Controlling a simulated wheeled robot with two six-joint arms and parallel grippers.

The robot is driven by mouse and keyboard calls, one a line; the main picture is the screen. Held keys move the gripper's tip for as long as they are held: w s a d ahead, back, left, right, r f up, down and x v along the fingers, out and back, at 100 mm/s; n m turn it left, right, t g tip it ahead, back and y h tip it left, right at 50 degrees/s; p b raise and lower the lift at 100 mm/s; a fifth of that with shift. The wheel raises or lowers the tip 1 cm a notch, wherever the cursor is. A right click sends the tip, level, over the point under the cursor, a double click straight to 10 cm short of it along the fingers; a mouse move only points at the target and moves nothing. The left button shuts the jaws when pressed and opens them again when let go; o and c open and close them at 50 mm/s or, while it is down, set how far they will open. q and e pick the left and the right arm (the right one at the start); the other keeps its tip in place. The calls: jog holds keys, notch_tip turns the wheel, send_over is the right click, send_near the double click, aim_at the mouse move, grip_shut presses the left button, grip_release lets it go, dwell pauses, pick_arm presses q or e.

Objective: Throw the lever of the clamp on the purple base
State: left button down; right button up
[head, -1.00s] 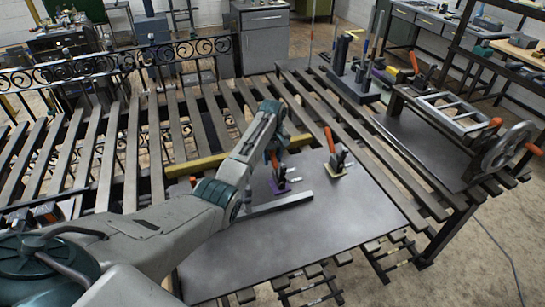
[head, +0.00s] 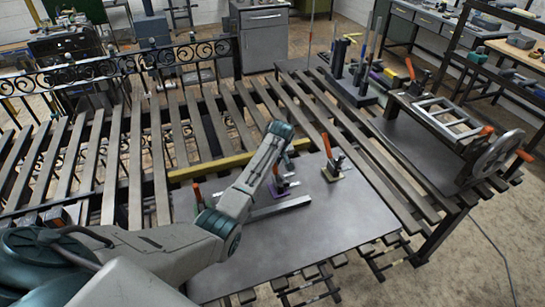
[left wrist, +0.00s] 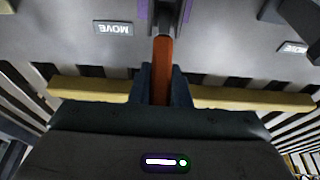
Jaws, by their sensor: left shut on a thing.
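The clamp on the purple base (head: 281,188) stands on the grey plate, partly hidden behind my left arm in the head view. Its orange lever (head: 275,171) shows beside the arm's end. In the left wrist view the orange lever (left wrist: 161,68) lies between the two dark fingers of my left gripper (left wrist: 161,82), which is shut on it. A bit of the purple base (left wrist: 185,14) shows at the top edge there. In the head view my left gripper (head: 284,158) is small and mostly hidden by its own wrist. My right gripper is not in view.
A second orange-levered clamp (head: 334,167) stands close to the right. Another orange lever (head: 198,195) shows at the left, partly behind my arm. The plate's front right is clear.

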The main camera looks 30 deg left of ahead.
pick_arm(q)
jog(key=shift+s+d+r+t+y, duration=0.25)
jog(key=shift+d+t+y, duration=0.15)
jog(key=shift+y, duration=0.1)
jog(key=shift+s+d+r+t+y, duration=0.2)
jog(key=shift+s+d+t+y, duration=0.15)
jog(key=shift+t+y, duration=0.35)
jog(key=c, duration=1.4)
grip_release()
jog(key=shift+o, duration=0.2)
jog(key=b+v, duration=0.3)
jog(key=v, duration=0.7)
jog(key=shift+s+d+r+b, duration=0.15)
jog(key=shift+d+r+b, duration=0.1)
jog(key=shift+r+b, duration=0.1)
